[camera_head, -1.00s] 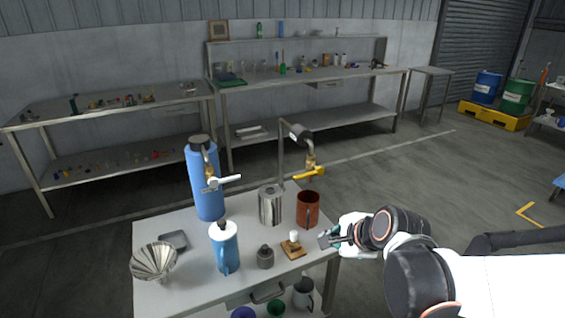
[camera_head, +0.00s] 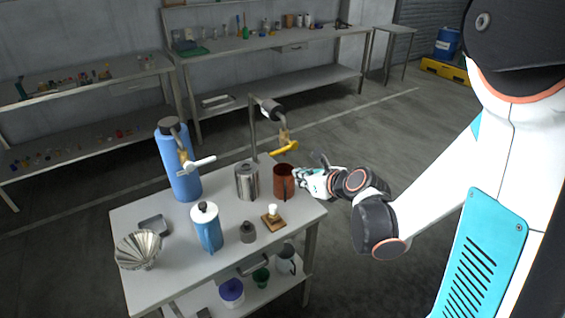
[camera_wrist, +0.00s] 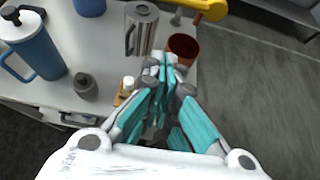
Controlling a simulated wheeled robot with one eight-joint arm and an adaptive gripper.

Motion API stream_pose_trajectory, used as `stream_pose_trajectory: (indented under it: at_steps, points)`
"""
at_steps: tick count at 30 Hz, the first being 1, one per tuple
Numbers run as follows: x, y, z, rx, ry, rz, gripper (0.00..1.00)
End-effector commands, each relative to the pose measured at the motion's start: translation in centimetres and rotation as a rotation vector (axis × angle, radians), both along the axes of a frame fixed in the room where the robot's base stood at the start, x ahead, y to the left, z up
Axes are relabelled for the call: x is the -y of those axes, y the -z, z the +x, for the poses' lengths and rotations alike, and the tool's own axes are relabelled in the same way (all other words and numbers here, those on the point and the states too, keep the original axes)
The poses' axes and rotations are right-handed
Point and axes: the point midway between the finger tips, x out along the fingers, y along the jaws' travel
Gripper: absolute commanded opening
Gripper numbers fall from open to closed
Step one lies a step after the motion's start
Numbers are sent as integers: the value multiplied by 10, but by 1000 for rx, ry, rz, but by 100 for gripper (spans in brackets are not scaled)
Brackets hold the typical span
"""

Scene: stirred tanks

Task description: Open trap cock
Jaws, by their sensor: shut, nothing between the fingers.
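Two cocks show in the head view. One has a yellow lever (camera_head: 285,149) on a brass body, hanging from a bent grey pipe at the table's back right. The other has a white lever (camera_head: 199,163) on the blue bottle (camera_head: 176,170). No label shows which is the trap cock. My gripper (camera_head: 301,174) is shut and empty, right by the brown mug and a little below and right of the yellow lever. In the wrist view the fingertips (camera_wrist: 163,62) are together, and part of the yellow lever (camera_wrist: 208,7) shows at the top, apart from them.
The brown mug (camera_head: 284,180) stands close to my fingers; I cannot tell if they touch. A steel jug (camera_head: 246,181), a blue pitcher (camera_head: 207,229), a grey weight (camera_head: 248,232) and a fluted funnel (camera_head: 138,250) stand on the table. Floor right of it is clear.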

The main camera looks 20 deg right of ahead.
Motion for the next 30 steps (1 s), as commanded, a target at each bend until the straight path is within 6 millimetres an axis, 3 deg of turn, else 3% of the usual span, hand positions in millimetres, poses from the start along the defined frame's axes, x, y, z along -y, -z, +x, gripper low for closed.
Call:
stream_pose_trajectory:
  at_steps: [8, 24, 30]
  points:
    - [-4, 7, 10, 0, -2, -2, 0]
    - [-28, 53, 83, 0, -4, -3, 0]
    - [-28, 30, 86, 0, -2, -2, 0]
